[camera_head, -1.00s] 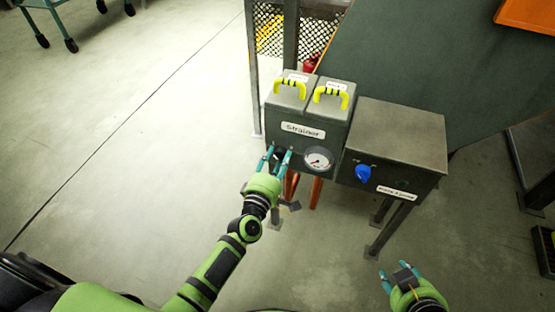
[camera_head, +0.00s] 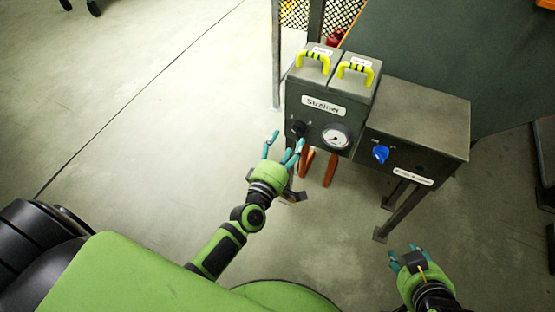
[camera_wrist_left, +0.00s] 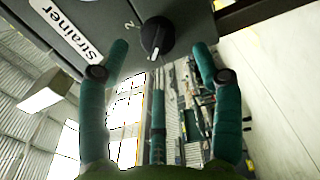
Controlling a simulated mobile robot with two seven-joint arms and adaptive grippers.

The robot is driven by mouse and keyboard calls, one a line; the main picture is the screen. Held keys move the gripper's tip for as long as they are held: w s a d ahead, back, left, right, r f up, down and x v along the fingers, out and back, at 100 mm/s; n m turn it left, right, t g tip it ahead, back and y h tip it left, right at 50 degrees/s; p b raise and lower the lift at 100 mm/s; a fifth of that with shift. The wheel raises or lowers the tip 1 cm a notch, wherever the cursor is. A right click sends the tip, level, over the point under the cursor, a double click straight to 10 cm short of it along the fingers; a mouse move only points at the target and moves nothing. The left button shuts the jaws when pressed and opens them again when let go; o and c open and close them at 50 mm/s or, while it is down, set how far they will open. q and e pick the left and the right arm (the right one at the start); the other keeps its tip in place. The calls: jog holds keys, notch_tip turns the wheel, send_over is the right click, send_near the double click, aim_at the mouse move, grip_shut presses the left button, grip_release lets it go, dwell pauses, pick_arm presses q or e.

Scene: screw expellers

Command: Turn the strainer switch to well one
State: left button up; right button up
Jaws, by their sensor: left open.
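The strainer box (camera_head: 318,88) is a dark grey metal box with a "Strainer" label and a gauge (camera_head: 336,137) on its front. Its switch is a black round knob (camera_head: 297,129) at the lower left of the front. In the left wrist view the knob (camera_wrist_left: 156,38) shows a white pointer line, with a "2" marked beside it. My left gripper (camera_head: 284,143) is open and empty, just in front of and below the knob, apart from it. In the left wrist view the fingers (camera_wrist_left: 160,62) stand on either side below the knob. My right gripper (camera_head: 408,256) is low at the right, away from the boxes; its fingers look apart.
Two yellow handles (camera_head: 313,60) stand on the strainer box's lids. A second grey box (camera_head: 420,115) with a blue knob (camera_head: 380,154) adjoins at right. Metal legs (camera_head: 397,212) stand below it. The floor at left is clear.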

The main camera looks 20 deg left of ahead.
pick_arm(q)
jog(key=s, duration=0.7)
jog(key=shift+a, duration=0.15)
jog(key=shift+r, duration=0.1)
